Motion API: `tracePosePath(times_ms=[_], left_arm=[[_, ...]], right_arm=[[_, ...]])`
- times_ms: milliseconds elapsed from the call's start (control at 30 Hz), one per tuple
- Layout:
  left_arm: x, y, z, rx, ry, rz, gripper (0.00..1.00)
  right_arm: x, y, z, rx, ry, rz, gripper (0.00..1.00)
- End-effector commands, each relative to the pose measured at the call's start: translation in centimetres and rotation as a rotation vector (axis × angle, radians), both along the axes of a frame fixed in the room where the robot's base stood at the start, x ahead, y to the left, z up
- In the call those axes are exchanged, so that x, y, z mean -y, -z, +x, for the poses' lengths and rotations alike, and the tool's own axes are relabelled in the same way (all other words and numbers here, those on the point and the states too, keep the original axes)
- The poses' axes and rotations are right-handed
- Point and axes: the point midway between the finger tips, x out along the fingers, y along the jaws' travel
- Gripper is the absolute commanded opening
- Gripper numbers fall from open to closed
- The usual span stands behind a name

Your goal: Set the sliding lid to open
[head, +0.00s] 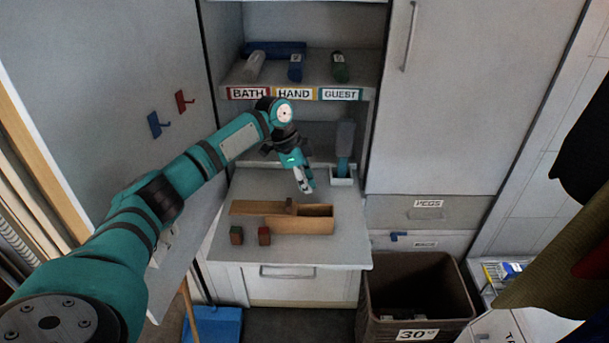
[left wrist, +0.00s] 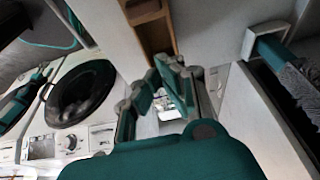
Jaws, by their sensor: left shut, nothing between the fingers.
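A wooden box (head: 300,226) stands on the pale counter. Its sliding lid (head: 256,208) sticks out to the left past the box, and a small brown knob (head: 290,205) stands at its right end. The right part of the box is uncovered and its inside shows. My left gripper (head: 304,187) is shut and empty, above and behind the box's right part, apart from the knob. In the left wrist view, part of the box (left wrist: 157,38) shows at the top, beyond the gripper fingers (left wrist: 172,88). My right gripper is in no view.
A labelled shelf (head: 240,94) is above. A brown bin (head: 415,290) is at lower right.

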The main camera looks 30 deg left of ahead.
Motion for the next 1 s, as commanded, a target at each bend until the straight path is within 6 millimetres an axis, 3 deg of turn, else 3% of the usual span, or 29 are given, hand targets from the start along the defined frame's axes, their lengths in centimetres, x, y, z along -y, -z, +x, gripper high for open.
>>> tracePosePath(times_ms=[233, 300, 500, 1000], left_arm=[[1.7, 4.8, 0.9, -0.003, 0.002, 0.0, 0.0], [0.2, 4.4, 0.2, -0.001, -0.003, 0.003, 0.0], [-1.5, 4.7, -0.9, -0.001, 0.0, 0.001, 0.0], [-2.1, 4.9, -1.4, -0.001, 0.0, 0.0, 0.0]], right_arm=[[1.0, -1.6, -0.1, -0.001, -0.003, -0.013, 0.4], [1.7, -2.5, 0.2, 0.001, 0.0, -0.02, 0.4], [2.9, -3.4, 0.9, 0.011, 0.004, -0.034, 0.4], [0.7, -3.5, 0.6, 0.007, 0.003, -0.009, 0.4]])
